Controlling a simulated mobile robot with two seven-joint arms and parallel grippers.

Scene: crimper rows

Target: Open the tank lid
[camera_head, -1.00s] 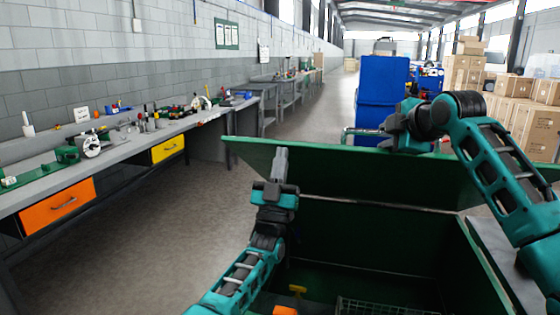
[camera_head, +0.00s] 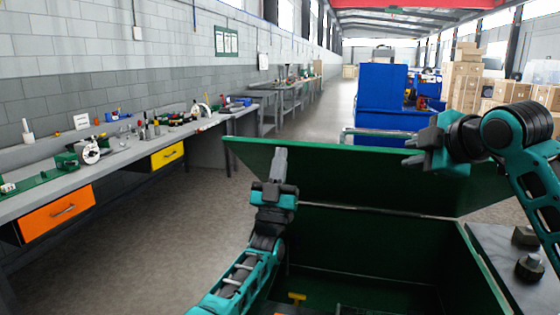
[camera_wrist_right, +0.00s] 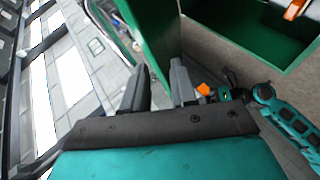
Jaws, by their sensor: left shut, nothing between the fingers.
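The green tank (camera_head: 365,255) stands in front of me, with its green lid (camera_head: 350,180) raised and tilted up at the far side. The tank's inside shows below the lid. The lid also shows in the right wrist view (camera_wrist_right: 154,30). My left gripper (camera_head: 279,155) is shut and empty, pointing up in front of the lid's left part. I cannot tell whether either gripper touches the lid.
A workbench with an orange drawer (camera_head: 57,212) and a yellow drawer (camera_head: 167,154) runs along the left wall. Blue bins (camera_head: 382,90) stand beyond the lid. Cardboard boxes (camera_head: 462,80) are stacked at the back right. The floor (camera_head: 180,240) left of the tank is clear.

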